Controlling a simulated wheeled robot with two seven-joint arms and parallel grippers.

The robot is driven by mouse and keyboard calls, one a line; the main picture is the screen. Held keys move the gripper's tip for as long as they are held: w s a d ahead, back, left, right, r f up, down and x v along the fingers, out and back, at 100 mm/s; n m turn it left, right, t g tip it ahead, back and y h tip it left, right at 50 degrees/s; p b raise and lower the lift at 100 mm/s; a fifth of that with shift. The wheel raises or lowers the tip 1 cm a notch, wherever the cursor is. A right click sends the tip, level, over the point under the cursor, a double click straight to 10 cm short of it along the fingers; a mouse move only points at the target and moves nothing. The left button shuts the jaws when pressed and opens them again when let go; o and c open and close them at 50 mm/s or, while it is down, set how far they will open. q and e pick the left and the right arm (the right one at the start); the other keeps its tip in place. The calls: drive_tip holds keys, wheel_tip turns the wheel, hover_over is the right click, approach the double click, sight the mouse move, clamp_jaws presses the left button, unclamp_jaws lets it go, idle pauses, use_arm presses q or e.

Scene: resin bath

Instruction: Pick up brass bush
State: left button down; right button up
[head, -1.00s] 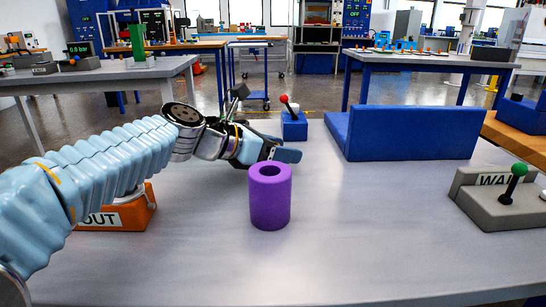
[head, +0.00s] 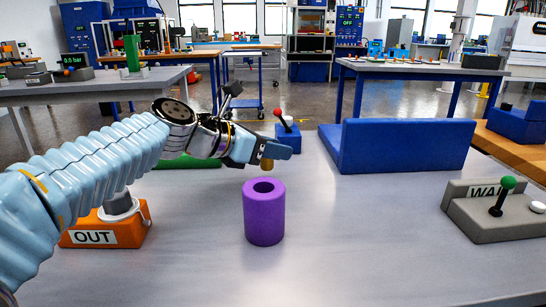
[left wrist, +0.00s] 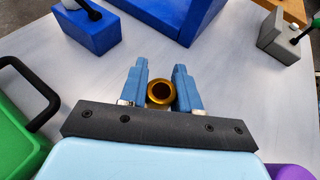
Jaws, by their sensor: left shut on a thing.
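The brass bush (left wrist: 160,93) is a small gold ring-shaped piece between the two blue fingers of my left gripper (left wrist: 160,90) in the left wrist view. In the head view my left gripper (head: 270,151) is shut on the bush (head: 267,164), whose lower part shows below the fingers. It is held above the table, behind the purple hollow cylinder (head: 264,216). My right gripper is not in view.
A blue angled block (head: 400,146) stands at the back right. A blue box with a red-knobbed lever (head: 287,130) is behind the gripper. A grey WA-labelled lever box (head: 490,215) is at right, an orange OUT box (head: 95,233) at left.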

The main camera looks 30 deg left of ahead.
use_arm(q)
drive_tip(key=s+d+r, duration=0.1)
drive_tip(key=s+r, duration=0.2)
drive_tip(key=s, duration=0.1)
drive_tip(key=s+d+r+p, duration=0.1)
drive_tip(key=s+r, duration=0.2)
drive_tip(key=s, duration=0.2)
drive_tip(key=s+d+r, duration=0.1)
drive_tip(key=s+r, duration=0.2)
drive_tip(key=s, duration=0.1)
drive_tip(key=shift+s+d+r, duration=0.2)
drive_tip(key=shift+d+r, duration=0.15)
drive_tip(key=shift+d, duration=0.05)
